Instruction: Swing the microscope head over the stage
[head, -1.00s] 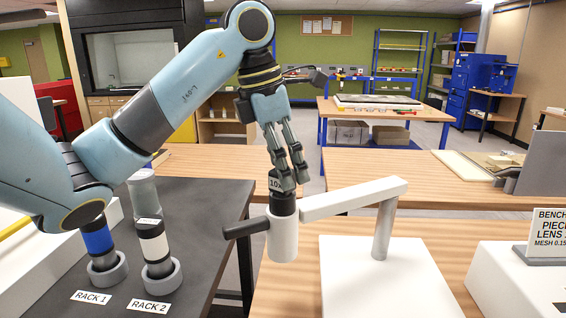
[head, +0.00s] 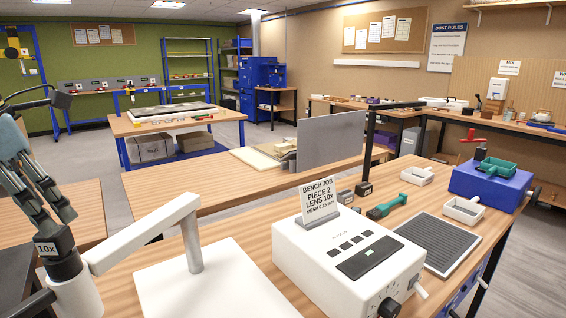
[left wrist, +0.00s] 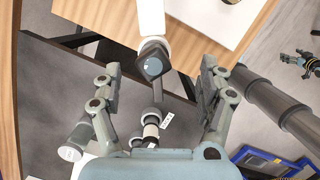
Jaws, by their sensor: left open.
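The microscope has a white arm (head: 145,235) on a grey post (head: 192,240) above a flat white stage (head: 215,285). Its white head (head: 76,296), with a black lens marked 10x (head: 55,247) in its top, sits at the arm's left end, off to the left of the stage. My left gripper (head: 45,198) is open and empty just above the lens. In the left wrist view, the lens top (left wrist: 153,65) shows ahead between the spread fingers, and the stage (left wrist: 212,18) lies beyond. My right gripper is not in view.
A white control box (head: 350,262) with a "Bench job, piece 2, lens 10x" sign (head: 319,200) stands right of the stage. A dark mesh tray (head: 440,243) and a blue box (head: 490,185) lie farther right. Rack lenses (left wrist: 150,130) show in the left wrist view.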

